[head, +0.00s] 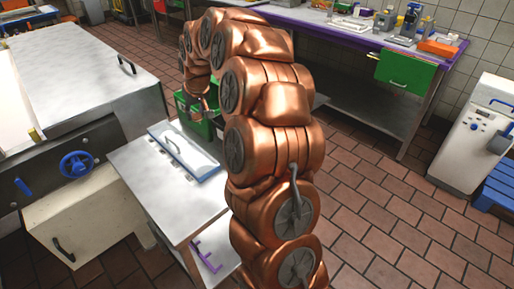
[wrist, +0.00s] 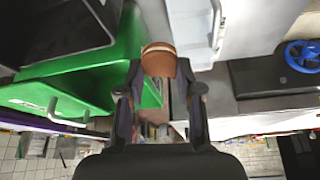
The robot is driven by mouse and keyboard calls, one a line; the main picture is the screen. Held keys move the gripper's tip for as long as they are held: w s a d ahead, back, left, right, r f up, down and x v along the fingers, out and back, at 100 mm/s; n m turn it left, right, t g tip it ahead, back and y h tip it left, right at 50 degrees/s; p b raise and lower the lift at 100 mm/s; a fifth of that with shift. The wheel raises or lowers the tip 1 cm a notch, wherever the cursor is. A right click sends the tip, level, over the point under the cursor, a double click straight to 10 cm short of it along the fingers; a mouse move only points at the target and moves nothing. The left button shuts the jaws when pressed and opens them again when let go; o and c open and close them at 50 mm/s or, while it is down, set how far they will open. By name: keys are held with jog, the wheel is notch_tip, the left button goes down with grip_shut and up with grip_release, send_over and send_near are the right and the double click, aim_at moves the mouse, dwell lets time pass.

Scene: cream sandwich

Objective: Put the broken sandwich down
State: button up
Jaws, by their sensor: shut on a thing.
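The sandwich (wrist: 158,62) shows in the wrist view as a rounded brown piece with a pale line across its top. It sits between the two fingertips of my gripper (wrist: 160,74), which is shut on it. A green bin (wrist: 122,58) is just beside it to the left in the wrist view. In the head view the green bin (head: 190,122) stands behind the small metal table, partly hidden by my arm. My gripper and the sandwich are hard to make out in the head view. Whether the sandwich is broken cannot be told.
The small metal table (head: 165,205) holds a flat lidded tray (head: 185,152) with a handle. A large metal counter and a unit with a blue wheel (head: 76,165) stand left. A purple-edged counter (head: 345,38) stands at the back.

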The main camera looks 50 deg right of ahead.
jog(key=s+d+r+m, duration=0.1)
jog(key=s+d+r, duration=0.15)
jog(key=d, duration=0.55)
jog(key=s+d+r+m, duration=0.1)
jog(key=s+d, duration=0.3)
jog(key=d, duration=0.4)
jog(key=shift+h, duration=0.4)
notch_tip(320, 180, down, 17)
jog(key=p, duration=0.2)
jog(key=shift+f+p, duration=0.2)
jog(key=shift+p, duration=0.1)
jog(key=shift+f, duration=0.15)
jog(key=o, duration=0.7)
jog(key=shift+o, duration=0.2)
